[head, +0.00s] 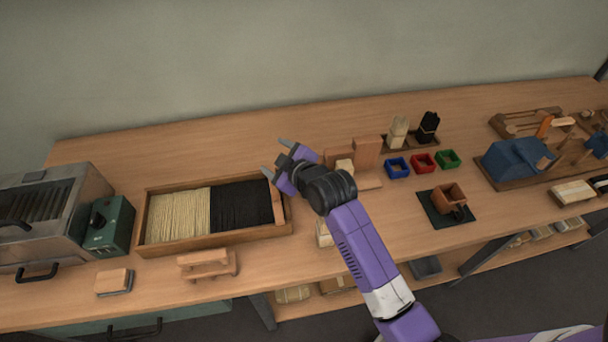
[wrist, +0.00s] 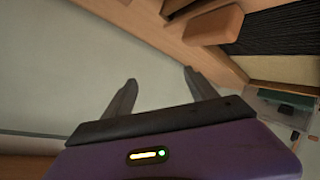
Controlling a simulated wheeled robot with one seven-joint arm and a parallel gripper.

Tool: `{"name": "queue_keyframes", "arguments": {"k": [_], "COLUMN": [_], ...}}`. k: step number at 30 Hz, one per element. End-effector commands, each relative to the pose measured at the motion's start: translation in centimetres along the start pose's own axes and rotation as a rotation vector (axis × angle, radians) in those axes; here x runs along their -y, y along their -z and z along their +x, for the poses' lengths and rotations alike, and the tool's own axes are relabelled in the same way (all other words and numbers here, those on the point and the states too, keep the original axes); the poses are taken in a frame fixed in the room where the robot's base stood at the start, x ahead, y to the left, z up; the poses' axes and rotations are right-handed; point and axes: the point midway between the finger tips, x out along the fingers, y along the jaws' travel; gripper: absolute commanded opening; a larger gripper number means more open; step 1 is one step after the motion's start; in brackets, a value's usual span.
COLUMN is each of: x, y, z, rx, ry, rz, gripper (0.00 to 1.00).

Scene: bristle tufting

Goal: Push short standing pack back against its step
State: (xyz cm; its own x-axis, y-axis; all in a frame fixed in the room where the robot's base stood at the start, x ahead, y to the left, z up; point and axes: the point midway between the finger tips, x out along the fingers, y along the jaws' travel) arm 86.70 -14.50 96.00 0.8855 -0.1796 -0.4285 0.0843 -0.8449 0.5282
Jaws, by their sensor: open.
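My gripper (head: 275,157) is open and empty, raised above the back of the bench, with its fingers pointing to the upper left. In the wrist view its two fingers (wrist: 160,88) are apart with nothing between them. A wooden stepped block (head: 367,152) stands just right of my wrist and is partly hidden by it. A small pale pack (head: 345,166) shows at that block, beside its taller part; its lower end is hidden, so I cannot tell whether it touches the step. Another pale piece (head: 323,235) shows low beside my arm, partly covered.
A wooden tray (head: 220,238) of pale and black bristles lies left of my gripper. A pale and a black bundle stand in a holder (head: 398,148) at the back. Blue (head: 397,167), red and green small bins sit right of the stepped block. Open bench lies at the back left.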

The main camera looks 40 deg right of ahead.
Motion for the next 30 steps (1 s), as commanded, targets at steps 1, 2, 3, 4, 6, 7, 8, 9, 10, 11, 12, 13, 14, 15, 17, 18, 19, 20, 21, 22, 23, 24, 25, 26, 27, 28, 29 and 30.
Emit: {"name": "queue_keyframes", "arguments": {"k": [1,2,3,4,6,7,8,9,10,11,12,13,14,15,17,18,19,20,21,22,23,24,25,26,27,28,29,30], "x": [-1.6,-2.0,-2.2,-2.4,-2.5,-2.6,-2.8,-3.1,-3.4,-3.6,-4.0,-4.4,-4.9,-5.3,-5.6,-5.4,-5.1,-4.8,-4.5,-4.3,-4.1,-3.8,-3.7,-3.6,-3.5,-3.4,-3.4,-3.3], "y": [0.3,0.1,-0.3,-0.7,-1.7,-2.1,-2.5,-3.1,-3.5,-4.0,-4.5,-5.0,-5.5,-6.1,-7.3,-8.0,-8.6,-9.0,-9.6,-9.9,-10.3,-10.7,-10.9,-11.1,-11.3,-11.5,-11.6,-11.7], "z": [0.9,1.4,2.1,2.5,3.3,3.5,3.7,3.9,3.9,4.0,3.9,3.8,3.7,3.4,2.6,2.0,1.5,1.0,0.3,-0.2,-0.6,-1.2,-1.6,-2.0,-2.4,-2.7,-2.9,-3.2], "rx": [0.024,0.044,0.076,0.101,0.156,0.177,0.199,0.226,0.247,0.266,0.291,0.311,0.329,0.352,0.380,0.390,0.392,0.392,0.390,0.387,0.382,0.376,0.370,0.364,0.356,0.351,0.346,0.340], "ry": [0.009,0.026,0.059,0.086,0.155,0.186,0.218,0.258,0.292,0.328,0.377,0.417,0.458,0.519,0.620,0.690,0.739,0.787,0.847,0.889,0.929,0.978,1.009,1.039,1.073,1.095,1.114,1.134], "rz": [-0.049,-0.086,-0.143,-0.188,-0.291,-0.335,-0.379,-0.436,-0.479,-0.523,-0.582,-0.626,-0.672,-0.734,-0.821,-0.876,-0.913,-0.948,-0.990,-1.019,-1.045,-1.075,-1.095,-1.114,-1.134,-1.147,-1.157,-1.169], "gripper": [0.66,0.66,0.66,0.66,0.66,0.66,0.66,0.66,0.66,0.66,0.66,0.66,0.66,0.66,0.66,0.66,0.66,0.66,0.66,0.66,0.66,0.66,0.66,0.66,0.66,0.66,0.66,0.66]}}
